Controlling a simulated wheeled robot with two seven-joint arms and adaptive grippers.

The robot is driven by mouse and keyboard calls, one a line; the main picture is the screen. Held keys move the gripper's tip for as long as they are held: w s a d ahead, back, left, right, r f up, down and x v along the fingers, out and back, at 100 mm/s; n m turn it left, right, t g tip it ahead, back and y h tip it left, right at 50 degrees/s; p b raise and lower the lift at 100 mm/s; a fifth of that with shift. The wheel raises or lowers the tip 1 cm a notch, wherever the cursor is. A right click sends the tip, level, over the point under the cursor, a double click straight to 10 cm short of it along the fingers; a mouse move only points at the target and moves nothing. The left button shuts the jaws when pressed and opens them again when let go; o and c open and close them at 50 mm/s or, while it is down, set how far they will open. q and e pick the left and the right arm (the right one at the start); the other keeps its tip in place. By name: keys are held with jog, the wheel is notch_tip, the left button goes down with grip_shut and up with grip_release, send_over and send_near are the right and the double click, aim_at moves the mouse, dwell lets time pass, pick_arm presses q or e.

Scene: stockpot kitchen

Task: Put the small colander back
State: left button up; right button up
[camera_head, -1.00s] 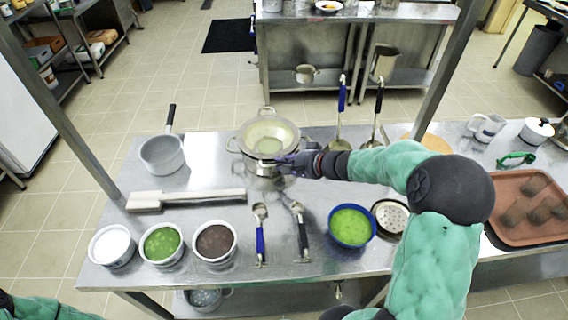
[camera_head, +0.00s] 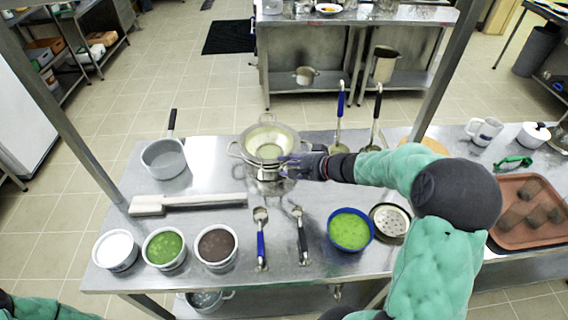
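A metal strainer bowl (camera_head: 269,132) sits in the mouth of a two-handled metal pot (camera_head: 268,172) at the back middle of the steel table. A small round perforated colander (camera_head: 390,220) lies at the right, beside the blue bowl of green food (camera_head: 350,229). My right gripper (camera_head: 290,167) is at the right side of the pot and strainer, its fingers close to the rim. I cannot tell whether its fingers are open or shut, or touch the pot. My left arm shows only as a sleeve at the bottom left corner; its gripper is out of view.
Three bowls of white, green and brown food (camera_head: 216,246) stand at the front. Two ladles (camera_head: 261,240) lie mid-table. A brown tray (camera_head: 530,211) is at the right.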

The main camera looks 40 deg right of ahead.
jog(key=p+v, duration=0.1)
jog(key=v, duration=0.9)
